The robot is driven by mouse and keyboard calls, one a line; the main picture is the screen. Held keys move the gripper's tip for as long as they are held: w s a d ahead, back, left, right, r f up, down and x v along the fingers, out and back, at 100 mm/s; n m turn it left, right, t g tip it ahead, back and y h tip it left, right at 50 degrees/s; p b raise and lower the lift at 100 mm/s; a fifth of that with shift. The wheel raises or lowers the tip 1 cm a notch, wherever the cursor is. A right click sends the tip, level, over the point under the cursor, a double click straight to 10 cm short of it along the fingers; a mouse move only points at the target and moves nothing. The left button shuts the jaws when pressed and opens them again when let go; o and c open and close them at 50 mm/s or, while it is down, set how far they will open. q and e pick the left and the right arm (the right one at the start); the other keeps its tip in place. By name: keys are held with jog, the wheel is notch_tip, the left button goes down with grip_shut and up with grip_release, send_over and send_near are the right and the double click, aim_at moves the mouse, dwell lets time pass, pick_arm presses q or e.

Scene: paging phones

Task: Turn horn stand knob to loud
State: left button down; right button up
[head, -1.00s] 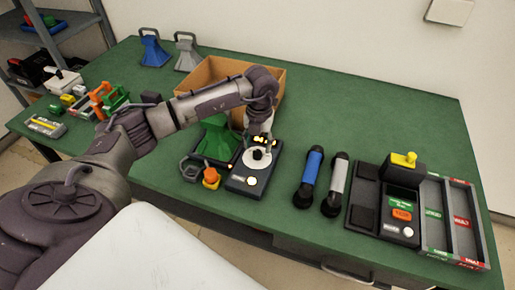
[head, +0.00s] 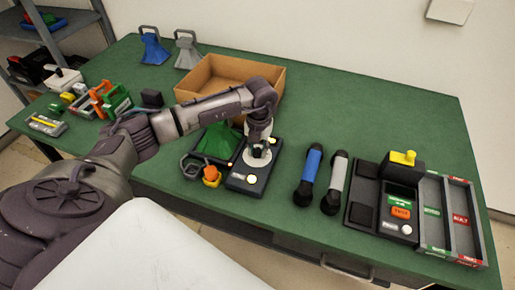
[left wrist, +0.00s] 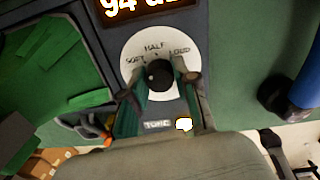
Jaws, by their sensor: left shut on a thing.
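The horn stand (head: 237,184) is a dark box near the table's front, with a green horn (head: 217,141) on its left side. Its white dial plate (head: 250,158) lies under my left gripper (head: 260,146). In the left wrist view the black knob (left wrist: 159,74) sits on the round dial plate (left wrist: 134,47), marked SOFT on the left, HALF at the top and LOUD on the right. The fingers of my left gripper (left wrist: 160,88) are shut on the knob from both sides. The knob's pointer setting is hard to read. My right gripper is not in view.
A cardboard box (head: 212,80) stands behind the stand. A blue handset (head: 310,172) and a grey handset (head: 336,178) lie to its right, then a black unit (head: 400,195) with a yellow knob. An orange item (head: 212,178) sits close on the left. The table's back right is clear.

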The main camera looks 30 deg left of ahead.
pick_arm(q)
jog(key=m+b, duration=0.3)
jog(key=m, duration=0.1)
jog(key=shift+f, duration=0.1)
jog(key=m+b, duration=0.3)
jog(key=m, duration=0.2)
jog(key=shift+m+b, duration=0.35)
jog(key=shift+m, duration=0.05)
jog(key=m+b, duration=0.3)
jog(key=m, duration=0.2)
jog(key=shift+t, duration=0.3)
jog(key=shift+m+b, duration=1)
jog(key=shift+m, duration=1.5)
jog(key=shift+r, duration=0.2)
